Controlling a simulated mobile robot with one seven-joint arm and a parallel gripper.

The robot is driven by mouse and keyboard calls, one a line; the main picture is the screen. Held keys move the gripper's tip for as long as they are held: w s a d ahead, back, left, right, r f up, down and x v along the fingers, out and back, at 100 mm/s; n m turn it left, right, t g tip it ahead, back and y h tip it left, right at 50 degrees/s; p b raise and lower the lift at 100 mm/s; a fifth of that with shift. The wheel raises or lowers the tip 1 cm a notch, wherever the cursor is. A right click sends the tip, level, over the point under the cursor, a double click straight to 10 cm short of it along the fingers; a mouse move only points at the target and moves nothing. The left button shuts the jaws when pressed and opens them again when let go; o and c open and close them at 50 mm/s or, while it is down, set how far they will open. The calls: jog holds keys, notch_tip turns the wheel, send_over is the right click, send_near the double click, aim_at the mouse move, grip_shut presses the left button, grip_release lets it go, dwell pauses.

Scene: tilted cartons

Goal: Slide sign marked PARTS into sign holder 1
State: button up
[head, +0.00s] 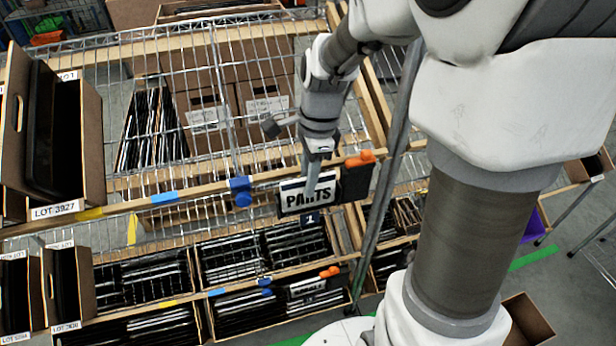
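The sign marked PARTS (291,197) is a white plate with black letters and a dark border. It stands near upright, slightly tilted, at the front edge of the upper shelf in the head view. My gripper (313,184) comes down from above, with one finger across the sign's face over the middle letters. It looks shut on the sign, with the other finger hidden behind it. A dark tag with a white 1 (311,219), marking sign holder 1, shows just below the sign. The sign hides most of the holder, so I cannot tell whether the sign's lower edge is inside it.
A black holder with an orange clip (359,160) is close to the sign's right. A blue clip (241,191) is on the rail to the left. Open cartons (65,208) stand at the left, and a grey post (391,150) rises to the right.

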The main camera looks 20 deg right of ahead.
jog(key=shift+o, duration=0.8)
notch_tip(320, 180, up, 17)
jog(key=d+p, duration=0.1)
jog(key=d, duration=0.1)
jog(key=shift+r, duration=0.15)
jog(key=shift+d, duration=0.1)
